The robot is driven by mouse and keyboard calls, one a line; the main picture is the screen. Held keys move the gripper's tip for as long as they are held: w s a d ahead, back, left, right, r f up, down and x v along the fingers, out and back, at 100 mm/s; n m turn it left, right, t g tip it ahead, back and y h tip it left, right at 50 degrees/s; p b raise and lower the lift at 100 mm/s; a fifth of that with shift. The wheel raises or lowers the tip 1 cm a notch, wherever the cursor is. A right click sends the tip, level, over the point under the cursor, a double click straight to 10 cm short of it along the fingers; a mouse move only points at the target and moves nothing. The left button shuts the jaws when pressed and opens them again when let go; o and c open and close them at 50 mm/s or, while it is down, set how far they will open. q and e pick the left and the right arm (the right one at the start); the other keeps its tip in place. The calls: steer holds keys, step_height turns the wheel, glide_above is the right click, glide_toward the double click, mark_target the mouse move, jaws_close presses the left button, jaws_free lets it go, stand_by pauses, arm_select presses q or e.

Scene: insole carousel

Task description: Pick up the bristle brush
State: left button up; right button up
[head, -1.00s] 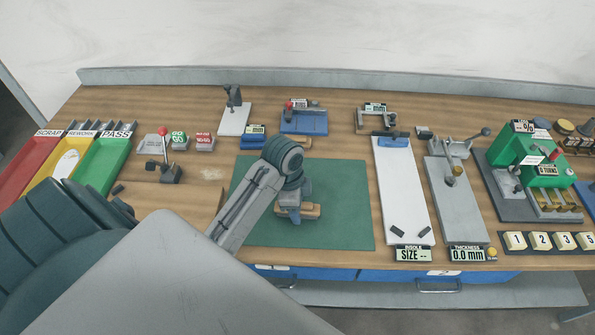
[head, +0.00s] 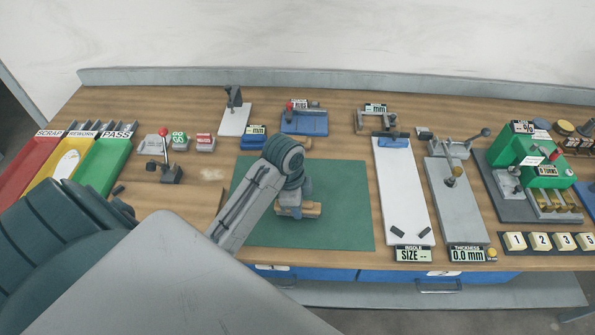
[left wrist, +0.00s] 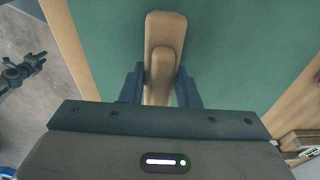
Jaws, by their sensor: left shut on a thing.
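The bristle brush (head: 312,209) is a tan wooden block on or just above the green mat (head: 345,205), near the mat's middle front. My left gripper (head: 289,212) points down over it and covers part of it in the head view. In the left wrist view the brush (left wrist: 165,32) has a long body with a narrower raised handle. My left gripper (left wrist: 161,88) is shut on that handle, one dark finger on each side. The bristles are hidden. I cannot tell whether the brush touches the mat. My right gripper is not in view.
Red, yellow and green trays (head: 103,160) stand at the left. A white sizing board (head: 402,190) and a grey thickness gauge (head: 457,205) stand right of the mat. Small gauges line the back. The mat's right part is clear.

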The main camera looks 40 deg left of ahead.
arm_select(q)
step_height(320, 180, up, 3)
steer(key=shift+r+p, duration=0.1)
steer(key=shift+p, duration=1.05)
steer(key=s, duration=0.5)
steer(key=s+b, duration=0.1)
steer(key=s, duration=0.3)
steer(key=s+b, duration=0.1)
steer(key=s, duration=0.4)
steer(key=shift+s+d+r, duration=0.25)
steer(key=shift+s+d, duration=0.1)
steer(key=shift+d, duration=0.05)
steer(key=shift+s+r, duration=0.15)
steer(key=shift+s, duration=0.5)
